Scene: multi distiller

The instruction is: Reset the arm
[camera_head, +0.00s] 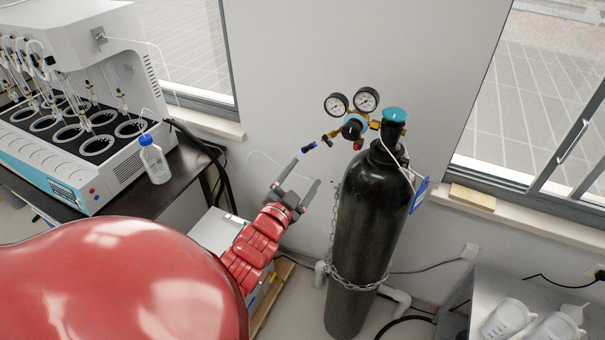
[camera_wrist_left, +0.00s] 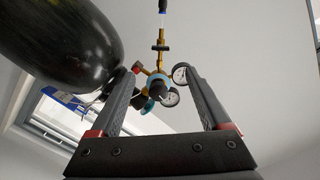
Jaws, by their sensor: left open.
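My left gripper (camera_head: 298,180) is open and empty, at the end of my red left arm (camera_head: 255,247). It is in free space in front of the wall, left of the black gas cylinder (camera_head: 368,220). In the left wrist view its two fingers (camera_wrist_left: 158,95) stand apart. The regulator with two gauges (camera_head: 352,115) sits on top of the cylinder, above and right of the gripper in the head view. In the left wrist view the regulator (camera_wrist_left: 158,82) shows beyond and between the fingers, not gripped. My right gripper is not in view.
A white multi-position distiller (camera_head: 70,100) stands on a dark bench at left, with a blue-capped bottle (camera_head: 154,160) near its edge. A chain (camera_head: 357,282) goes around the cylinder. A grey table (camera_head: 482,290) with white containers (camera_head: 508,317) is at lower right.

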